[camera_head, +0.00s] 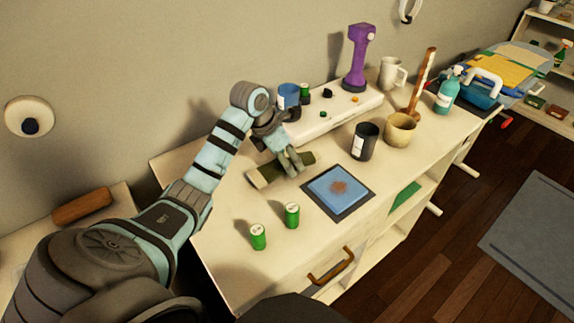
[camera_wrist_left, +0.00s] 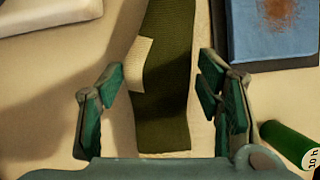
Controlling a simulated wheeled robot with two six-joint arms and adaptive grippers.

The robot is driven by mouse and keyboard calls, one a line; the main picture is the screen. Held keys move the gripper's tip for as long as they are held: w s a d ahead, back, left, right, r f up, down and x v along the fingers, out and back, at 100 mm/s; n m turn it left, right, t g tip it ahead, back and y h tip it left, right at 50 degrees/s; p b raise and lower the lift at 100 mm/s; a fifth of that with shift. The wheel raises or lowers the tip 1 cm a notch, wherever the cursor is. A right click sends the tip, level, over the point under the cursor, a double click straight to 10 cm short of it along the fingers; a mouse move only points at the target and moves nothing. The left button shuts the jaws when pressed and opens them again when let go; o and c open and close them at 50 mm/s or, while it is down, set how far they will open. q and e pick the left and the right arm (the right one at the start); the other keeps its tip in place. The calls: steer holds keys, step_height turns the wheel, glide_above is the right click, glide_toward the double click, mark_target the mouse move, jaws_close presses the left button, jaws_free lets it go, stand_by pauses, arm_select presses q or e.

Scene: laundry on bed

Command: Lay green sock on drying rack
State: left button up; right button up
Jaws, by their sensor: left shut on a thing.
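A dark green ribbed strip of cloth, which looks like the sock (camera_wrist_left: 165,115), runs between the fingers of my left gripper (camera_wrist_left: 168,95) in the wrist view. A small cream patch lies on its left edge. In the head view my left gripper (camera_head: 291,163) is low over the pale worktop, closed around the middle of the olive-green sock (camera_head: 268,175). Whether the sock touches the worktop is unclear. I cannot make out a drying rack for certain. My right gripper is not in view.
A blue pad (camera_head: 345,180) with a brown stain lies just right of the sock. Two green cans (camera_head: 258,237) stand in front. A dark mug (camera_head: 364,143), a tan pot (camera_head: 400,129) and a purple device (camera_head: 357,60) stand behind.

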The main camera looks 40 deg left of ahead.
arm_select(q)
steer(key=shift+s+f, duration=0.2)
steer(key=shift+f, duration=0.45)
steer(key=shift+w+f, duration=0.1)
steer(key=shift+f, duration=0.15)
steer(key=o, duration=0.9)
steer(key=shift+r, duration=0.1)
